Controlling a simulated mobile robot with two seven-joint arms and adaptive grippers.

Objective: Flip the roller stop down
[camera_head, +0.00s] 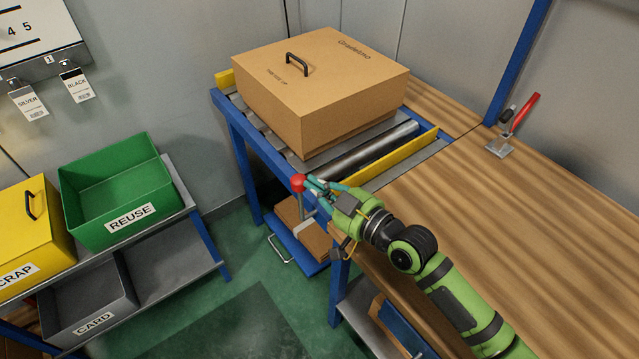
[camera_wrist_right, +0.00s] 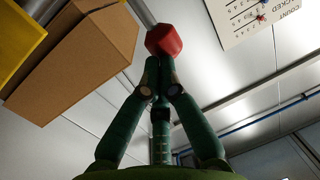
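The roller stop seems to be the yellow bar (camera_head: 388,163) standing along the near right end of the roller conveyor (camera_head: 348,157). A red knob (camera_head: 298,183) sits at the conveyor's front corner, and its link to the bar is not clear. My right gripper (camera_head: 311,185) is at this knob. In the right wrist view, its fingertips (camera_wrist_right: 159,66) are together with the red knob (camera_wrist_right: 164,41) just beyond them, on the end of a grey rod. The tips look close to or touching the knob, not around it. My left gripper is not in view.
A closed cardboard box (camera_head: 318,85) with a black handle sits on the rollers. A wooden bench (camera_head: 500,190) with a red-handled clamp (camera_head: 515,125) lies to the right. Green (camera_head: 115,190) and yellow (camera_head: 30,235) bins stand at left, with open floor between.

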